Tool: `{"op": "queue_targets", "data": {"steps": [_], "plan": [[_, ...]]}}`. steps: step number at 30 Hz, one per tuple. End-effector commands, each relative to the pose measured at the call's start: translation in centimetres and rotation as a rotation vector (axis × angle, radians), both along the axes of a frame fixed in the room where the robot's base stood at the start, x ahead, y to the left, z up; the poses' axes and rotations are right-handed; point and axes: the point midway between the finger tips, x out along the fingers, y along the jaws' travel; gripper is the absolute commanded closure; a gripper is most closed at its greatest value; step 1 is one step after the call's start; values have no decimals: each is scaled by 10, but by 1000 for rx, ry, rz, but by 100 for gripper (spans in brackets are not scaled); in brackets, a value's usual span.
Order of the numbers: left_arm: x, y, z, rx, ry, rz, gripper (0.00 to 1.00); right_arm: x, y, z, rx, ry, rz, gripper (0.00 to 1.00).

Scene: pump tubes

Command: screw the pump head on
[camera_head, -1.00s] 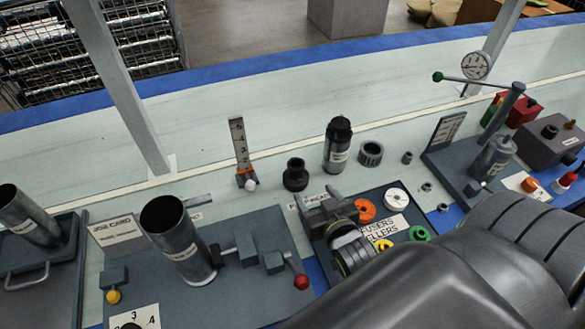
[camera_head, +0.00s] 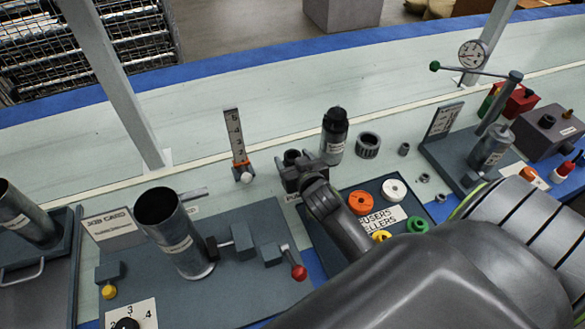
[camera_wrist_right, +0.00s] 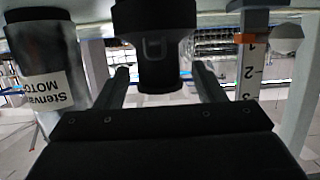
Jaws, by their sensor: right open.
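The black pump head (camera_head: 291,156) stands on the bench behind the tool board, partly hidden by my right gripper. My right gripper (camera_head: 303,174) is open around it. In the right wrist view the dark pump head (camera_wrist_right: 155,45) sits between the two spread fingers (camera_wrist_right: 160,84), with a gap visible on each side. The metal pump tube (camera_head: 175,240) stands open-topped and slightly tilted in the picture, at the clamp (camera_head: 243,243) with a red-knobbed handle on the left board. My left gripper is not in view.
The labelled motor (camera_head: 334,137) stands close right of my right gripper; it also shows in the wrist view (camera_wrist_right: 52,75). A ruler stand (camera_head: 236,145) is close on the left. A ring (camera_head: 368,146) and a tray of coloured impellers (camera_head: 405,200) lie right.

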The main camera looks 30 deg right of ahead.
Motion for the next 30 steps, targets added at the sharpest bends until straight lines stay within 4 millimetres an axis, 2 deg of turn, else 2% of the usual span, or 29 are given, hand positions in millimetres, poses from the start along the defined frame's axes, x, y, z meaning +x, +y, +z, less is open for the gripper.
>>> {"op": "queue_targets", "data": {"steps": [3,6,15,27,29,30], "plan": [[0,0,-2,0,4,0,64,16,-4,-6,-1,-1,0,37],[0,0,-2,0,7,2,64,24,-6,-9,0,0,0,37],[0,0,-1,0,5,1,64,27,-7,-10,2,1,-1,39],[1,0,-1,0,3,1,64,27,-7,-10,2,1,-1,91],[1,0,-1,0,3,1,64,27,-7,-10,2,1,-1,99],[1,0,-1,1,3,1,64,27,-7,-8,1,-3,0,99]]}}
